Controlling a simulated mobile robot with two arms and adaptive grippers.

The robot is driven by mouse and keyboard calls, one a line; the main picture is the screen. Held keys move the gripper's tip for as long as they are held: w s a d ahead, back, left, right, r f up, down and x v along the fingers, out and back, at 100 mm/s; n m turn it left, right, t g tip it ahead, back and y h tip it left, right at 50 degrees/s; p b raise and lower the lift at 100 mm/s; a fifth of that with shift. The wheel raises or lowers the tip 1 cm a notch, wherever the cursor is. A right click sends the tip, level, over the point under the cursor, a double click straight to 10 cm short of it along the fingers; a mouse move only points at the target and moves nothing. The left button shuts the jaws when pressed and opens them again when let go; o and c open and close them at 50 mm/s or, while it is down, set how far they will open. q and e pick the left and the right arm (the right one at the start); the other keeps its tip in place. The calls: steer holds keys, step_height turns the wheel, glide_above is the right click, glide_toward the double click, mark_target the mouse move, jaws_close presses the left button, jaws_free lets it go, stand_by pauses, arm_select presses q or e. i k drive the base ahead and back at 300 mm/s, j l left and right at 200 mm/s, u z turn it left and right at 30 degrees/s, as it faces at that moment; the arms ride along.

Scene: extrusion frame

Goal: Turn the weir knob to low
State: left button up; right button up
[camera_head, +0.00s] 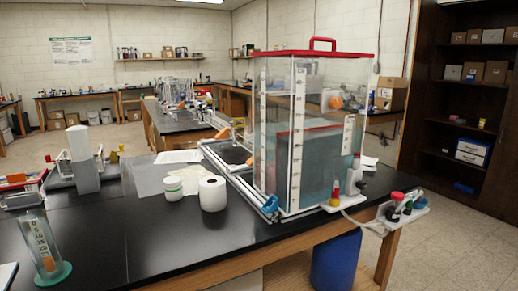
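A clear water tank (272,150) with a red lid and handle stands on the black bench, partly filled with bluish water. A round orange knob (336,102) shows at the tank's upper right part. Another orange piece (222,132) is just left of the tank, by a metal frame. A blue knob-like part (270,204) sits at the tank's front lower left corner. I cannot tell which of these is the weir knob, and no low mark is readable. Neither of my grippers is in view.
On the black bench (180,250) stand a white roll (212,194), a small white jar (173,188) and a clear cylinder with a green base (44,245). Small coloured bottles (397,203) are on a right-edge shelf. A blue bin (336,258) stands below. Floor at right is clear.

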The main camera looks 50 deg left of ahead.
mark_target(335, 103)
steer(key=u, duration=1.15)
